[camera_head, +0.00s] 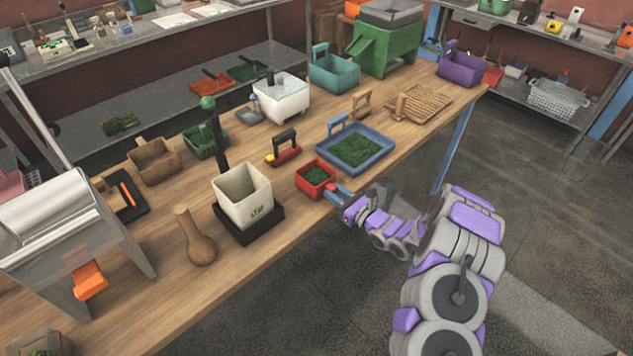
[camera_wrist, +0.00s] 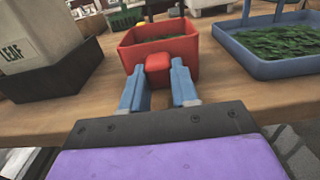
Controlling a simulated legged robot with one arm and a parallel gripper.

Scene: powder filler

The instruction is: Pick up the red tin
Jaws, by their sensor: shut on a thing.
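The red tin (camera_head: 307,190) is a small open square box with green leafy matter in it. It sits on the wooden table near the front edge, between the cream bin and the blue tray. In the wrist view the red tin (camera_wrist: 186,47) is straight ahead, with a red knob-like grip (camera_wrist: 158,62) on its near side. My gripper (camera_head: 337,194) reaches in from the right at the table edge. In the wrist view the blue fingers of my gripper (camera_wrist: 158,75) are shut on that grip, one on each side. The tin's underside is hidden.
A cream bin (camera_head: 240,192) marked LEAF stands in a black base to the left. A blue tray (camera_head: 387,155) with green leaves is close behind the tin to the right. A red and yellow tool with a black handle (camera_head: 284,150) lies behind. The floor (camera_head: 335,290) in front is clear.

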